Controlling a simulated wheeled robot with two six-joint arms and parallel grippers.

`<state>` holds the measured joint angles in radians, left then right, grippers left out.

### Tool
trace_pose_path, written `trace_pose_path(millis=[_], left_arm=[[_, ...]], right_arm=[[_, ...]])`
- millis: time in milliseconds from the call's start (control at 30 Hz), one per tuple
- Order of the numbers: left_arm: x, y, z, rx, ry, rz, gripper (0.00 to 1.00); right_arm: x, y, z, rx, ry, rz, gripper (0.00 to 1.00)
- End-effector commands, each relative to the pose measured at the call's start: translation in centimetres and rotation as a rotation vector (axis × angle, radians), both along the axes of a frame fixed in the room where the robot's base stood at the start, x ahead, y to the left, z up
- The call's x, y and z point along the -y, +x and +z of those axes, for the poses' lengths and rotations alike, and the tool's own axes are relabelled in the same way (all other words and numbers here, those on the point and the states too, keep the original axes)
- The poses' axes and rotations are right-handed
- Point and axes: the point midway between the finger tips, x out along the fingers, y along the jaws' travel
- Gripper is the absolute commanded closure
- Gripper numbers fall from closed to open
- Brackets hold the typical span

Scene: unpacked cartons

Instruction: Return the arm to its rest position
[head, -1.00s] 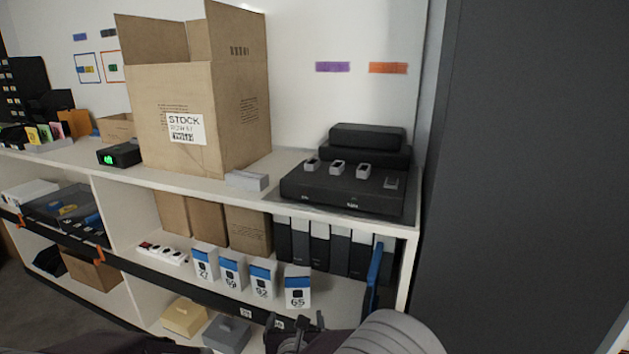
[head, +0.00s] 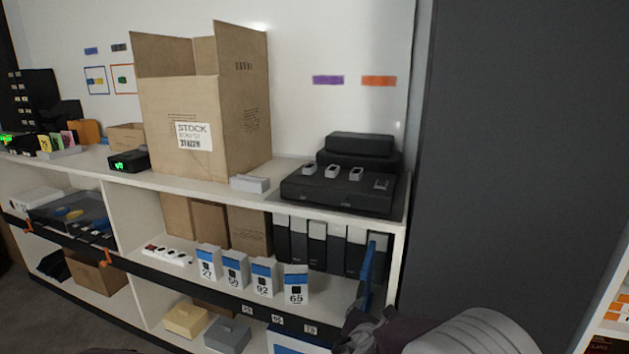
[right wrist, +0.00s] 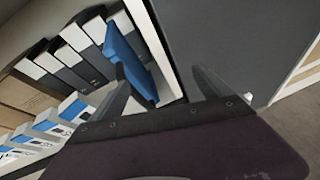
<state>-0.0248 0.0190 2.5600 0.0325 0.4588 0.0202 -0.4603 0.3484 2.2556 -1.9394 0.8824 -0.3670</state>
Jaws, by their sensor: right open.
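My right gripper (right wrist: 162,88) shows in the right wrist view with its two fingers spread apart and nothing between them. In the head view my right arm (head: 470,332) comes in at the bottom right, and its gripper (head: 362,330) is low in front of the shelf's right end, partly cut off by the frame. A blue upright object (head: 368,272) stands just beyond it at the shelf's right end; it also shows in the right wrist view (right wrist: 125,55). My left gripper is not in view.
Several white-and-blue numbered boxes (head: 264,278) stand on the middle shelf, with dark binders (head: 318,246) behind. An open carton (head: 205,120) and a black device (head: 338,190) stand on top. A dark panel (head: 520,150) rises to the right.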

Motion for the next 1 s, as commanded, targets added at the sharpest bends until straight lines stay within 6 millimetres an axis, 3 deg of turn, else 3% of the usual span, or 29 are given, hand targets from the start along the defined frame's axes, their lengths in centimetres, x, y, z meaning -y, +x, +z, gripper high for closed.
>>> trace_pose_path(millis=[67, 133, 200, 267, 333, 433, 600, 733, 767, 800, 1000], left_arm=[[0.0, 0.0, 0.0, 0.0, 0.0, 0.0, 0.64], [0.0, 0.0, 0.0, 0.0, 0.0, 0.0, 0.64], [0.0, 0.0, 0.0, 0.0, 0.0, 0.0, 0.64], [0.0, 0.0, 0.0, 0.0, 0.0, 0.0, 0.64], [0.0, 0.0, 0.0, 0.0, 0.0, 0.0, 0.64], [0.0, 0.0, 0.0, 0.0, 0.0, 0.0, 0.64], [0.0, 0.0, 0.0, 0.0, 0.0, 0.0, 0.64], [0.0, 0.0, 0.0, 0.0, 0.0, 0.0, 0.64], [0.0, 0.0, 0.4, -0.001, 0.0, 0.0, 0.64], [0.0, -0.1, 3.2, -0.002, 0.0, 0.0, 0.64], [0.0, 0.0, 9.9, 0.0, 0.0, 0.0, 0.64]], right_arm=[[4.9, -2.1, -0.5, -0.019, 0.092, -0.184, 0.1], [9.3, -5.5, -1.6, -0.037, 0.226, -0.409, 0.1], [12.9, -10.6, -3.6, -0.047, 0.418, -0.697, 0.1], [13.8, -14.9, -5.5, -0.041, 0.602, -0.94, 0.1], [13.2, -18.7, -7.3, -0.018, 0.802, -1.187, 0.1], [10.8, -21.9, -9.1, 0.026, 1.046, -1.474, 0.1], [5.6, -23.9, -10.7, 0.106, 1.361, -1.837, 0.1], [2.4, -23.6, -11.2, 0.201, 1.563, -2.089, 0.1], [2.1, -22.9, -10.7, 0.248, 1.614, -2.131, 0.1], [2.2, -23.0, -7.9, 0.239, 1.602, -2.119, 0.1], [2.2, -23.1, -1.3, 0.234, 1.597, -2.115, 0.1]])
